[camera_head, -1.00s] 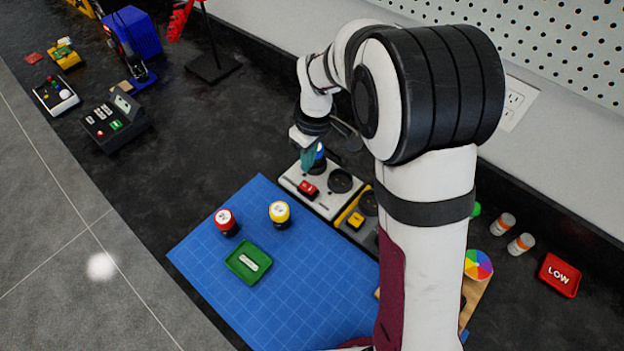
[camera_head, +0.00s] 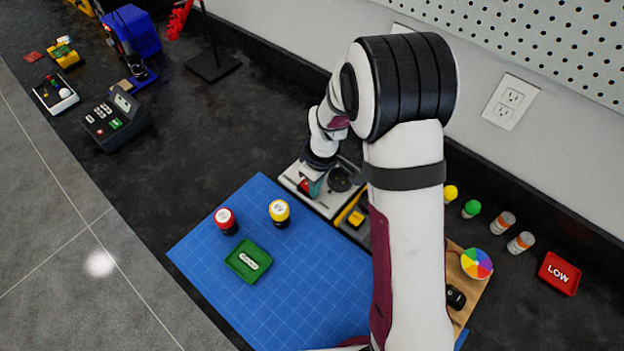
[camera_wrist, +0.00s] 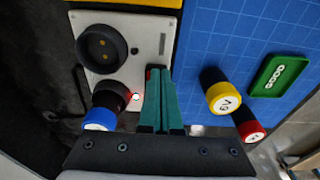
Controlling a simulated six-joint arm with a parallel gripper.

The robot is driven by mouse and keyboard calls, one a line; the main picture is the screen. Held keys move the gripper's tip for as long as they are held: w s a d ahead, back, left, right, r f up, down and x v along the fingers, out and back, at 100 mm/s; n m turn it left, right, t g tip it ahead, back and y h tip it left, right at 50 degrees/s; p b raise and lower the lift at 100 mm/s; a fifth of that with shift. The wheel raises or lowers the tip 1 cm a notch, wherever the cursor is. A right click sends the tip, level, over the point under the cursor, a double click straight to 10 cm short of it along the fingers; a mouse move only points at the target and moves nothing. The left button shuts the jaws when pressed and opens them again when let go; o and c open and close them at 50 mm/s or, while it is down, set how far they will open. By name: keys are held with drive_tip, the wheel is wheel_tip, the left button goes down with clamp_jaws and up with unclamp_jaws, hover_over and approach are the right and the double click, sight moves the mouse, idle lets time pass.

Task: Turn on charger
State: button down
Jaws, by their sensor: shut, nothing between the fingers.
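The charger is a white plate (camera_head: 333,205) at the back edge of the blue mat; it fills the upper left of the wrist view (camera_wrist: 148,35). It has an empty-looking round black socket (camera_wrist: 101,48) and a cylinder with a blue end (camera_wrist: 100,118) in or at the other socket. A small glowing red-white light (camera_wrist: 136,97) shows beside that cylinder. The red switch (camera_head: 304,186) is mostly hidden by my gripper. My gripper (camera_head: 316,190) is shut and empty, its teal fingers (camera_wrist: 160,75) down at the switch; contact is unclear.
A red-capped cylinder (camera_head: 225,220), a yellow-capped cylinder (camera_head: 279,213) and a green tray (camera_head: 238,266) are on the blue mat (camera_head: 300,310). A unit with a yellow switch (camera_head: 356,218) adjoins the charger. Several small bottles (camera_head: 505,222) stand right of my arm. The front mat is clear.

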drive_tip(key=shift+w+a+r, duration=0.1)
drive_tip(key=shift+w+a+r, duration=0.25)
drive_tip(key=shift+w+a, duration=0.25)
drive_tip(key=shift+r, duration=0.1)
drive_tip(key=r, duration=0.5)
drive_tip(key=shift+s+d, duration=0.15)
drive_tip(key=shift+d, duration=0.1)
drive_tip(key=s+d+r, duration=0.3)
drive_tip(key=r, duration=0.4)
drive_tip(key=shift+s+r, duration=0.15)
drive_tip(key=shift+r, duration=0.05)
drive_tip(key=shift+d, duration=0.1)
